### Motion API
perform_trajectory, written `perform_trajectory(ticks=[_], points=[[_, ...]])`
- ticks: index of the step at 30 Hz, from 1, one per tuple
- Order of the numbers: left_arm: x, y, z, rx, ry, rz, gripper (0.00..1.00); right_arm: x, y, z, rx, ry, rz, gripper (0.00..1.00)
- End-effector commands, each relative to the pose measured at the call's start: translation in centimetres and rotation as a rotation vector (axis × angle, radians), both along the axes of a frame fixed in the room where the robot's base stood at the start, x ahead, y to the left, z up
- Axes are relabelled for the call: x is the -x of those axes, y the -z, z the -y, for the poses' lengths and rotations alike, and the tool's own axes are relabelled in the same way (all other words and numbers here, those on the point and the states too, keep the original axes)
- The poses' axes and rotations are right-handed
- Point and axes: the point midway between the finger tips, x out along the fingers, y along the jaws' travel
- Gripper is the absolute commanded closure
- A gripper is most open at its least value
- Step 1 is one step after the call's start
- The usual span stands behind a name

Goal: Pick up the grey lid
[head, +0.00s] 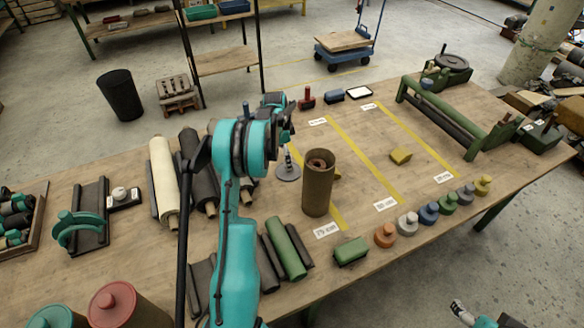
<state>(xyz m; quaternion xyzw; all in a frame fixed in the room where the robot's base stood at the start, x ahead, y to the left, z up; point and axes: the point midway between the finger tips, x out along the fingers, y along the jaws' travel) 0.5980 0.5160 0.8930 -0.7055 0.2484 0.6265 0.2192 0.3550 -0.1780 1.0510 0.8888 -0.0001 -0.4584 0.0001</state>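The grey lid (288,175) is a flat round disc on the wooden table, just left of an open brown canister (318,190) with a roll end showing inside. My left gripper (288,152) reaches over the lid from above, its silver fingertips at or just above the lid's middle. Whether the fingers are closed on a knob is too small to tell. The lid appears to rest on the table. My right gripper (460,312) is low at the bottom right, off the table's front edge; its fingers are too small to read.
Dark and cream rolls (163,180) lie left of my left arm. A green roll (285,248) and green block (351,251) lie in front. Coloured knobbed pieces (429,212) line the front right edge. Yellow strips (365,160) mark the open table right of the canister.

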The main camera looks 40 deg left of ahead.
Motion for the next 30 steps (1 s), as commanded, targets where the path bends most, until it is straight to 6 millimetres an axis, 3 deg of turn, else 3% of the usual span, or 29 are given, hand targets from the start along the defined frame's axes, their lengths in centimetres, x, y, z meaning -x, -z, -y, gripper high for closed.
perform_trajectory(ticks=[13,20,21,27,30], points=[[-0.8,5.7,0.7,0.0,-0.001,0.0,0.0,0.0,2.4,0.0,0.0,0.0,0.0,0.27],[-0.9,6.0,0.7,0.0,-0.001,0.0,0.0,0.0,2.3,0.0,0.0,0.0,0.0,0.27],[-0.9,6.0,0.7,0.0,-0.001,0.0,0.03,0.0,2.3,0.0,0.0,0.0,0.0,0.27],[-0.9,5.9,0.7,-0.001,-0.001,0.001,0.55,0.0,2.3,0.0,0.0,0.0,0.0,0.27],[-0.9,6.0,0.7,-0.001,-0.001,0.001,0.76,0.0,2.3,0.0,0.0,0.0,0.0,0.27]])
